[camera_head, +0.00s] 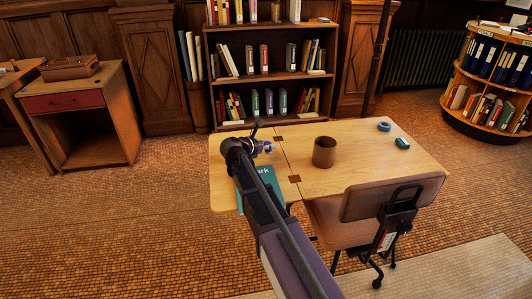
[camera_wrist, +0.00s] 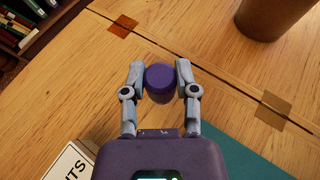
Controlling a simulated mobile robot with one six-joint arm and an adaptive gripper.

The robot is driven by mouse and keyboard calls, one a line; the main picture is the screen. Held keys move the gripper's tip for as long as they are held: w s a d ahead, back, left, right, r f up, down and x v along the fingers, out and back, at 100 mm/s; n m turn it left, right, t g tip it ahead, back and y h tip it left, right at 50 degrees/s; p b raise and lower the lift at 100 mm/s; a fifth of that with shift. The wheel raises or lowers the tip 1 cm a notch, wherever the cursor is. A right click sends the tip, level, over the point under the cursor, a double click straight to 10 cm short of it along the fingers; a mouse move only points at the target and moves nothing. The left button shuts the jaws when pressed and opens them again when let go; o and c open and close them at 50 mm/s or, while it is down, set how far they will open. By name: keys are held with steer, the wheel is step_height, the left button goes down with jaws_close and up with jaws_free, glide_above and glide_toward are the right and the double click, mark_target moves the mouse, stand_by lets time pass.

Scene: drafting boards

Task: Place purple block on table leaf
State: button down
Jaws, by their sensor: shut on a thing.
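The purple block (camera_wrist: 160,84) is between my two fingertips in the wrist view, rounded at its near end. In the head view a small purple patch (camera_head: 268,147) shows at the tip of my gripper (camera_head: 265,146). My gripper is shut on the block, over the wooden table leaf (camera_head: 222,172) left of the seam. The bare wood of the leaf (camera_wrist: 85,75) also shows in the wrist view. I cannot tell whether the block touches the wood.
A brown cup (camera_head: 324,153) stands right of the seam. A teal book (camera_head: 245,203) lies on the leaf, partly under my arm. A blue ring (camera_head: 384,126) and a small teal item (camera_head: 402,143) lie at the far right. A chair (camera_head: 372,203) stands at the front.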

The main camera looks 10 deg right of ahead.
mark_target(266, 152)
steer(key=shift+f+b, duration=1.25)
steer(key=shift+f, duration=0.25)
steer(key=shift+f, duration=0.15)
steer(key=shift+c, duration=1.9)
jaws_free()
steer(key=shift+r, duration=0.25)
steer(key=shift+s+a+r+p, duration=0.15)
steer(key=shift+s+a+p, duration=0.05)
steer(key=shift+a+p, duration=0.1)
steer(key=p+v, duration=0.3)
steer(key=v, duration=0.6)
steer(key=shift+s+a+r+p, duration=0.1)
steer(key=shift+s+a+p, duration=0.15)
steer(key=shift+p, duration=0.1)
steer(key=shift+s+a+r, duration=0.2)
steer(key=shift+s+a, duration=0.2)
steer(key=shift+a, duration=0.2)
